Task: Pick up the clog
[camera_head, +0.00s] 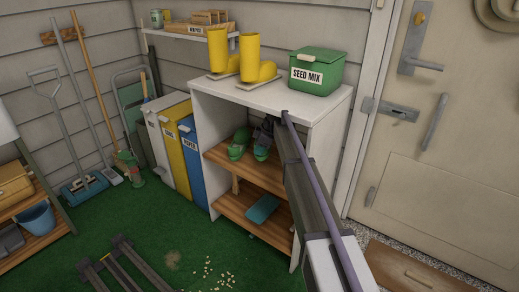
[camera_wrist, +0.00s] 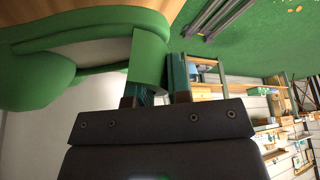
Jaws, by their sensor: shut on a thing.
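Two green clogs are on the upper wooden shelf of the white cabinet, one on the left (camera_head: 237,147) and one on the right (camera_head: 262,152). My gripper (camera_head: 266,126) is at the right clog, reaching in under the cabinet top. In the wrist view, a green clog (camera_wrist: 70,72) fills the upper left, with its opening facing the camera. My gripper (camera_wrist: 158,80) is shut on a green band of this clog, which passes between the fingers. The band hides part of one finger. I cannot tell whether the clog is clear of the shelf.
The white cabinet (camera_head: 275,96) carries yellow boots (camera_head: 219,50) and a green seed mix box (camera_head: 317,72) on top. A blue-green item (camera_head: 262,209) lies on its lower shelf. Bins (camera_head: 178,142) stand left of it, and a door (camera_head: 440,150) is at right.

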